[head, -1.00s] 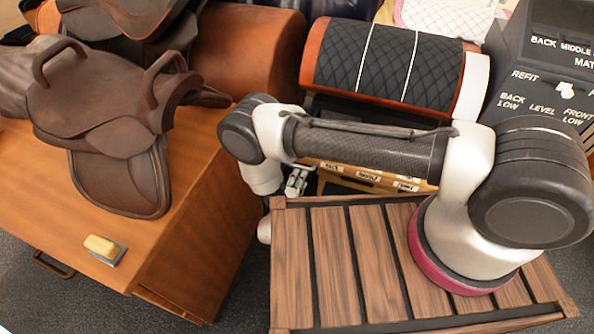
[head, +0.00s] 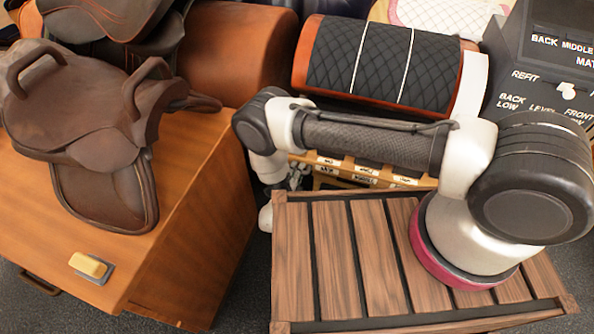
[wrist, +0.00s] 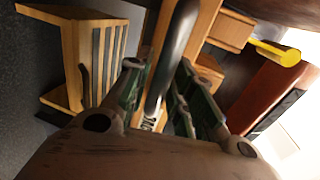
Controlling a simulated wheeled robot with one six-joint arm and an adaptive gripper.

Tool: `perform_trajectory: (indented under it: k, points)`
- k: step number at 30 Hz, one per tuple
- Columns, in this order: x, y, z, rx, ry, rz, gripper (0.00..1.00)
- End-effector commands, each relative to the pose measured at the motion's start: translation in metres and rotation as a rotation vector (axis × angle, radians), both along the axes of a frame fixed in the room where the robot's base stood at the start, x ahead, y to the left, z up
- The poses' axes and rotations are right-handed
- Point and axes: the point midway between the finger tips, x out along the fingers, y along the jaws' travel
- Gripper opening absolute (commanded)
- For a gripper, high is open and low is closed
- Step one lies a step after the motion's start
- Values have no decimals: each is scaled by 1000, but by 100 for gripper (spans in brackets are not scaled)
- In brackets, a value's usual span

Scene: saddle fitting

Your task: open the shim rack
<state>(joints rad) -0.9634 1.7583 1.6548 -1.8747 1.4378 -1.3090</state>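The shim rack (head: 362,171) is a light wooden unit with several small white labels, largely hidden behind my arm in the head view. In the wrist view, a dark rounded bar (wrist: 180,35), which looks like a handle, crosses in front of the wood and one label. My gripper (wrist: 158,72) has its fingers apart, one on each side of this bar. Contact with the bar cannot be made out. In the head view my gripper (head: 296,176) is small and partly hidden at the rack's left end.
A wooden cabinet (head: 190,215) bearing a brown saddle (head: 95,130) and a yellow-topped block (head: 90,266) stands left. A quilted black pad (head: 385,62) is behind the rack. The wrist view shows a slotted light wooden frame (wrist: 75,50) and a yellow-ended cylinder (wrist: 278,52).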

Motion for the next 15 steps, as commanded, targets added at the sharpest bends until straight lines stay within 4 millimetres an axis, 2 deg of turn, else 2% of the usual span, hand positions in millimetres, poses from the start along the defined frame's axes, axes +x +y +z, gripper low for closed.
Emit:
perform_trajectory:
  k: [1,3,10,15]
  points:
    - [0,0,0,0,0,0,8]
    - [0,0,0,0,0,0,0]
    - [-2,1,0,1,1,1,0]
    - [-20,10,0,-1,1,5,0]
